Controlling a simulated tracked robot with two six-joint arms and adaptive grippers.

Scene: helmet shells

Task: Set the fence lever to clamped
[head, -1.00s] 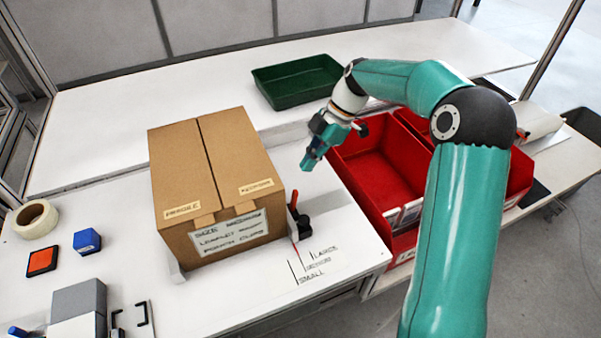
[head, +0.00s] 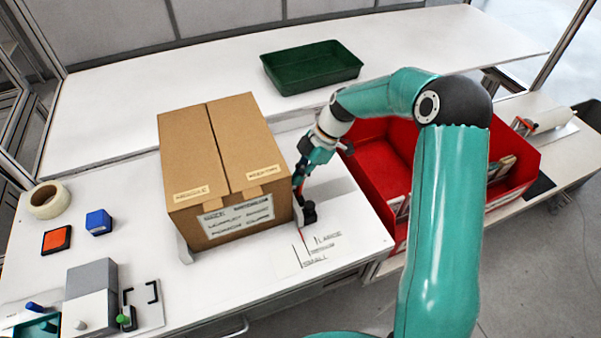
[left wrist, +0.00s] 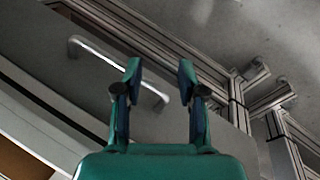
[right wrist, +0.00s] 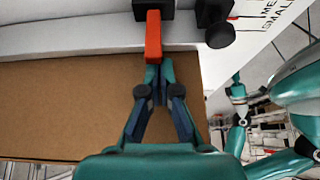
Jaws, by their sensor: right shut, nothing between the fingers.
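The fence lever shows in the right wrist view as a short red handle (right wrist: 153,38) on a black base (right wrist: 152,5). In the head view its black base (head: 309,212) stands at the right front corner of the cardboard box (head: 225,165), and most of the red handle is hidden behind my gripper. My right gripper (right wrist: 157,70) is shut and empty, its fingertips close to the handle's free end; contact cannot be told. It also shows in the head view (head: 298,184). My left gripper (left wrist: 160,80) is open and empty in the left wrist view, near a metal drawer handle (left wrist: 118,70).
Red bins (head: 378,165) stand right of the lever, under my right arm. A green tray (head: 311,67) lies behind. Size marks (head: 315,246) are on the bench in front of the lever. A tape roll (head: 49,199) and blue block (head: 98,222) lie left.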

